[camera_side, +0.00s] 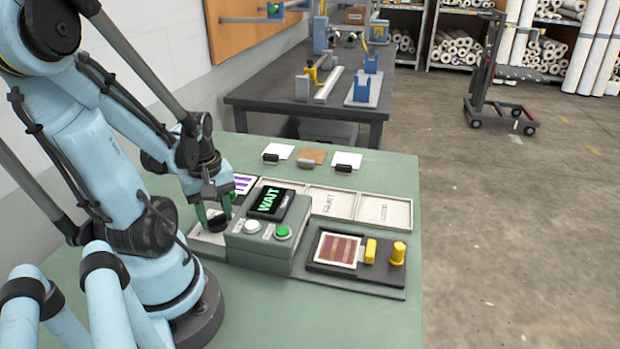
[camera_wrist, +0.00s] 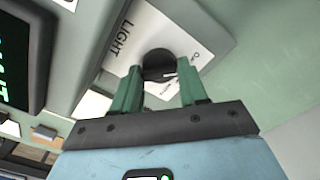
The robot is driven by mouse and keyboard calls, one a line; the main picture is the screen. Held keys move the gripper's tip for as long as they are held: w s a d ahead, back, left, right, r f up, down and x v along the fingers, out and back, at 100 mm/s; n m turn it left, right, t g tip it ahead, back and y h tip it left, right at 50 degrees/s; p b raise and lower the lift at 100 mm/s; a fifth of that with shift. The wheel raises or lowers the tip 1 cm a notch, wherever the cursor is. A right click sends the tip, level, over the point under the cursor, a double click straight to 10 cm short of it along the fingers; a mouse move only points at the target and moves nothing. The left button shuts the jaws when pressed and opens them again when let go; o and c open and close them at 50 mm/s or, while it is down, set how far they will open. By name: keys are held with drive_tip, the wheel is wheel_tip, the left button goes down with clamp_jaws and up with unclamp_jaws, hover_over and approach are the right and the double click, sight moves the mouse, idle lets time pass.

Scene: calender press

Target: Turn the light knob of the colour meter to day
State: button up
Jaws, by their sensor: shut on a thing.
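The colour meter (camera_side: 262,240) is a grey box on the green table, its tilted screen (camera_side: 270,201) reading "WAIT" in green. The light knob (camera_side: 217,223) is black and round, on a pale plate at the meter's left. In the wrist view the knob (camera_wrist: 158,64) has a white pointer mark, beside the word "LIGHT" and small labels partly hidden and too small to read. My gripper (camera_side: 215,208) points down over the plate. Its green fingers (camera_wrist: 157,78) stand on both sides of the knob and are shut on it.
A striped sample (camera_side: 338,249) and a yellow knob (camera_side: 398,253) sit on a dark plate at right. Labelled trays (camera_side: 325,203) lie behind the meter. The table's front right is clear.

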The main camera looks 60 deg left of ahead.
sight(216, 217)
drive_tip(key=o, duration=1.1)
drive_tip(key=shift+r, duration=0.1)
drive_tip(key=shift+r, duration=5.95)
drive_tip(key=w+d+m+t, duration=0.1)
drive_tip(key=w+d+m, duration=0.1)
drive_tip(key=w+m, duration=0.1)
drive_tip(key=w+d+f+m+t+y, duration=0.1)
drive_tip(key=w+m, duration=0.2)
drive_tip(key=w, duration=0.1)
drive_tip(key=w+d+m+t, duration=0.1)
drive_tip(key=w+d+m, duration=0.1)
drive_tip(key=w+m, duration=0.1)
drive_tip(key=shift+w+d+f+m+y, duration=0.2)
drive_tip(key=shift+d+f+m+y, duration=0.05)
drive_tip(key=shift+d+m+y, duration=0.1)
drive_tip(key=w+d+m+t, duration=0.1)
drive_tip(key=w+d+m, duration=0.1)
drive_tip(key=d, duration=0.1)
drive_tip(key=w+d+m+t+h, duration=0.1)
drive_tip(key=w+d+m, duration=0.1)
drive_tip(key=d+m, duration=0.1)
drive_tip(key=w+d+m+t, duration=0.2)
drive_tip(key=d+m, duration=0.1)
drive_tip(key=d, duration=0.1)
drive_tip(key=shift+w+d+r+m+h, duration=0.1)
drive_tip(key=shift+d+r+m+h, duration=0.05)
drive_tip(key=shift+r+m+h, duration=0.15)
